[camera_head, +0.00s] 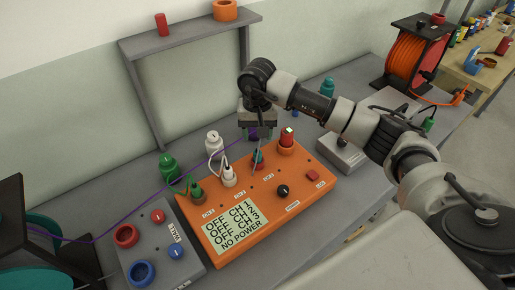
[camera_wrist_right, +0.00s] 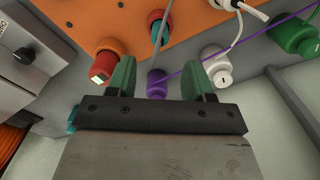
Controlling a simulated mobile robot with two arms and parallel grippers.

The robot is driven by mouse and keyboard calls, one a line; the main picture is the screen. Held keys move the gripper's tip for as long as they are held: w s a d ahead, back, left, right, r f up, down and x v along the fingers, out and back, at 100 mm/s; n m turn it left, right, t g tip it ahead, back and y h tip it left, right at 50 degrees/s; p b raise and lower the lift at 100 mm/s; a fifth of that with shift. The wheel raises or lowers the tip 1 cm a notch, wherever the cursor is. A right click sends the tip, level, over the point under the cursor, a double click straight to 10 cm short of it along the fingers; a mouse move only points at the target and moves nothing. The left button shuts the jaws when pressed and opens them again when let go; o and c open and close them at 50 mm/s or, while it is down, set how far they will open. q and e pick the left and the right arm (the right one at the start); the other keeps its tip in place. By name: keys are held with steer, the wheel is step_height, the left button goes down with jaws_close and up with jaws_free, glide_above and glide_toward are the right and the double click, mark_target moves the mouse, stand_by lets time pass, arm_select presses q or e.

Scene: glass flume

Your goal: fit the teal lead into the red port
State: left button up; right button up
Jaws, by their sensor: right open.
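A small teal plug (camera_head: 259,155) stands at a small red port (camera_wrist_right: 159,38) on the orange box (camera_head: 320,185). The plug also shows in the right wrist view (camera_wrist_right: 158,17). A thin grey wire rises from it; how deep it sits I cannot tell. My right gripper (camera_head: 252,131) is over the box's back edge, with its green fingers apart (camera_wrist_right: 160,85). A purple plug (camera_wrist_right: 157,82) shows between the fingers; I see no contact. Another teal piece (camera_head: 327,87) stands behind the box, partly hidden by my arm. My left gripper is out of view.
White plugs (camera_head: 213,141) and green plugs (camera_head: 168,165) stand to the left. A purple thread runs left. A grey box (camera_head: 157,245), a shelf (camera_head: 190,32) and an orange cable reel (camera_head: 405,60) are nearby.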

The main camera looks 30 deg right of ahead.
steer(key=shift+r+b, duration=0.35)
steer(key=shift+r, duration=1.65)
